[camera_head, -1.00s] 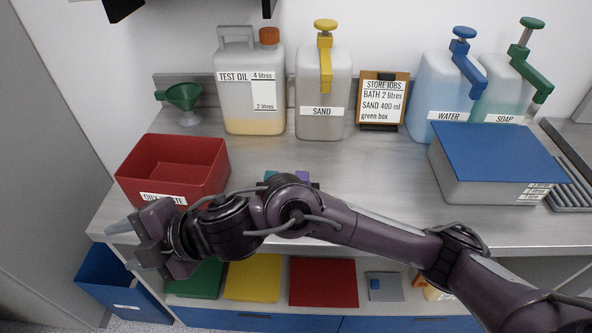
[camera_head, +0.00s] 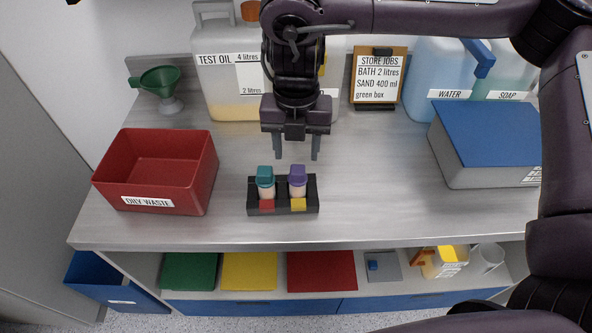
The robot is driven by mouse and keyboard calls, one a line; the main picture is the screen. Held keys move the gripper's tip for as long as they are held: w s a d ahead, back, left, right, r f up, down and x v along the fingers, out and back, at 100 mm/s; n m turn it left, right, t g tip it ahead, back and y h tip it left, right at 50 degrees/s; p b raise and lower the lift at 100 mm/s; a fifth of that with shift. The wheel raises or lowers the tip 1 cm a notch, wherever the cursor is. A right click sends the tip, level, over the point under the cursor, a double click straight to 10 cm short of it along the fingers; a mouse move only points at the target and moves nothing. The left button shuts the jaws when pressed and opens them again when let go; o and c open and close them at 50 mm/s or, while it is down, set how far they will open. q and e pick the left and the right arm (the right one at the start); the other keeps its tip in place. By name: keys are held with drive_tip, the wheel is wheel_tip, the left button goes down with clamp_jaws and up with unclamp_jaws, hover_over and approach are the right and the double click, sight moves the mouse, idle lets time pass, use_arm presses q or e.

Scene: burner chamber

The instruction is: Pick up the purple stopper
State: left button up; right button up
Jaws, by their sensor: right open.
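The purple stopper (camera_head: 298,173) sits upright on a small vial in the right slot of a dark rack (camera_head: 282,208), above a yellow label. A teal stopper (camera_head: 265,174) sits on the vial to its left, above a red label. My right gripper (camera_head: 297,157) points down, just above and behind the rack, with its two fingers apart and nothing between them. It does not touch the purple stopper. My left gripper is not in view.
A red oily waste box (camera_head: 122,174) stands at the left and a blue-lidded grey box (camera_head: 485,150) at the right. The test oil jug (camera_head: 212,75), a green funnel (camera_head: 160,82) and the water jug (camera_head: 428,80) stand behind. The counter around the rack is clear.

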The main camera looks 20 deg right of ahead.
sight(298, 169)
drive_tip(key=shift+f, duration=0.65)
drive_tip(key=f+p, duration=0.2)
drive_tip(key=f, duration=0.3)
drive_tip(key=shift+d, duration=0.2)
drive_tip(key=shift+f, duration=0.3)
drive_tip(key=c, duration=0.8)
